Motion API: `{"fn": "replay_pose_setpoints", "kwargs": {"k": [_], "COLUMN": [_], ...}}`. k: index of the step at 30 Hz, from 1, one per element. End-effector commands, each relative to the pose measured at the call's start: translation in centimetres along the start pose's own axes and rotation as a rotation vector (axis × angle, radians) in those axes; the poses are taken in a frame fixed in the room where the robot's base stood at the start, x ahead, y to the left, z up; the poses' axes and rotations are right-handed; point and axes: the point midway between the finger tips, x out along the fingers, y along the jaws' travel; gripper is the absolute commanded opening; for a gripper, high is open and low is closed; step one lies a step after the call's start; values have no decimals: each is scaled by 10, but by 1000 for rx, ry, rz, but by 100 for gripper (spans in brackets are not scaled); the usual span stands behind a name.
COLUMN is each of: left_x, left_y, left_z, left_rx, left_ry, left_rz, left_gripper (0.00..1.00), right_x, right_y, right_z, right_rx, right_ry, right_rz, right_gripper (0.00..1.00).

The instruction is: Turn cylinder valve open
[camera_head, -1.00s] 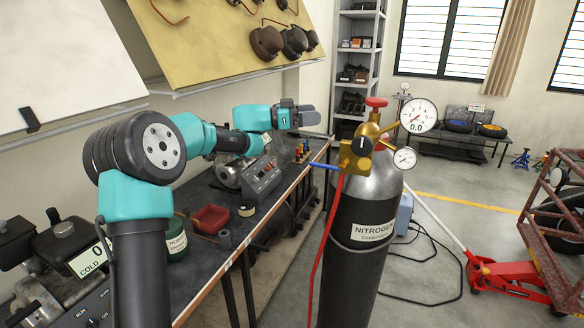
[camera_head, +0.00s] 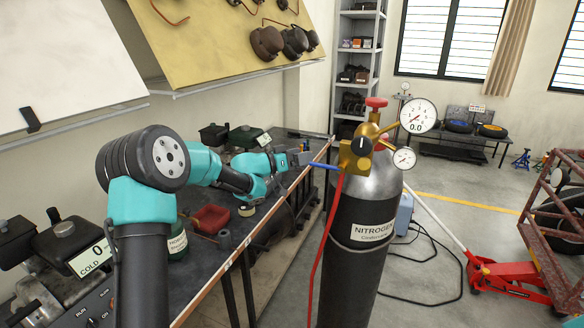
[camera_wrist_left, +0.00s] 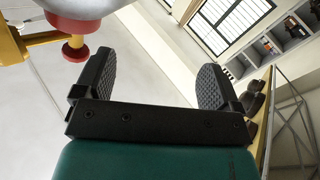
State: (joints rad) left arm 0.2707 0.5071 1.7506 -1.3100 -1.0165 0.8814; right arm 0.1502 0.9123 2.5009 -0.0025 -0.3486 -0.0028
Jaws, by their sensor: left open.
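A dark nitrogen cylinder (camera_head: 350,262) with a silver shoulder stands upright in the middle of the head view. A red valve knob (camera_head: 376,102) tops its brass valve and regulator (camera_head: 366,150). The large round gauge (camera_head: 417,115) reads 0.0. My left gripper (camera_head: 304,154) is left of the brass body, lower than the knob and apart from it. In the left wrist view its two dark ridged fingers (camera_wrist_left: 155,80) are spread with nothing between them. A red knob (camera_wrist_left: 76,50) shows there, outside the fingers at upper left. My right gripper is not in view.
The workbench (camera_head: 245,238) at left holds a red tray (camera_head: 210,219) and several devices. A red floor jack (camera_head: 505,278) and a cart frame (camera_head: 560,215) stand at right.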

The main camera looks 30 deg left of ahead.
Motion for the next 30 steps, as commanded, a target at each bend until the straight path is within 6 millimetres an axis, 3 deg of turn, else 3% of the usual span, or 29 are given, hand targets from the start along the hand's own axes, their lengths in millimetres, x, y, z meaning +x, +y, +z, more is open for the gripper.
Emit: {"fn": "replay_pose_setpoints", "kwargs": {"k": [9,22,26,30], "left_x": [3,2,0,-9], "left_y": [-9,-9,-4,15], "left_z": [34,35,10,-50], "left_rx": [-43,-43,-13,68], "left_ry": [-16,-16,-3,14], "left_rz": [-56,-59,-26,66], "left_gripper": [89,90,90,90], "right_x": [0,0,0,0], "right_y": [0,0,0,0], "right_z": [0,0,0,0], "right_rx": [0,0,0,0], "right_ry": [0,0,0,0], "right_rz": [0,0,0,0], "right_gripper": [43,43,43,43]}}
